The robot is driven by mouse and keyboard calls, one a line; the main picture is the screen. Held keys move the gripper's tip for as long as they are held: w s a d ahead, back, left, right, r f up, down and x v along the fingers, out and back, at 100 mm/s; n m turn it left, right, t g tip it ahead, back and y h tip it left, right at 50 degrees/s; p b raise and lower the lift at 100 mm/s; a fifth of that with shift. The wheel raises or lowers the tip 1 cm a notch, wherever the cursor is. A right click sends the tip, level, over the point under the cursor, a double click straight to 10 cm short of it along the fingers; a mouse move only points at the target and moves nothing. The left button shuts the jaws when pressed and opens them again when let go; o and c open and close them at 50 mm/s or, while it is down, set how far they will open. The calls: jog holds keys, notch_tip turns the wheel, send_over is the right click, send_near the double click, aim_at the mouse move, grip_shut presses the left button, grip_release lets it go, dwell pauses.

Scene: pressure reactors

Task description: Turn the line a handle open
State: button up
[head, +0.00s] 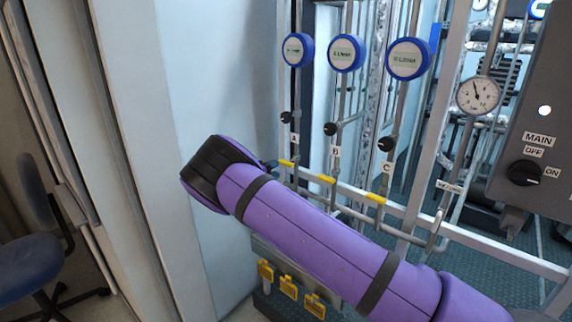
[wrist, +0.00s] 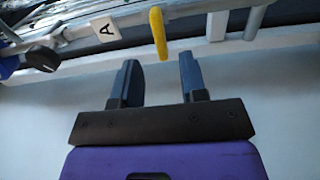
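The line A handle is a small yellow lever (head: 286,163) by the line marked A in the head view. In the wrist view the yellow lever (wrist: 158,32) stands at top centre, with its near end just about level with the fingertips and between them. My gripper (wrist: 158,72) is open and empty, with a clear gap between its two dark fingers. In the head view my gripper (head: 270,164) shows only as a small dark tip beside the lever, mostly hidden by my purple arm. The label A (wrist: 103,29) is left of the lever.
Similar yellow levers stand at line B (head: 326,180) and line C (head: 375,198). A black knob (head: 286,117) and a blue-rimmed gauge (head: 298,50) sit above line A. A pale rail (wrist: 230,48) runs behind the lever. A pale wall panel (head: 215,80) is at left.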

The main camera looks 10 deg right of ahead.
aim_at(284, 164)
jog(key=x, duration=0.7)
grip_shut()
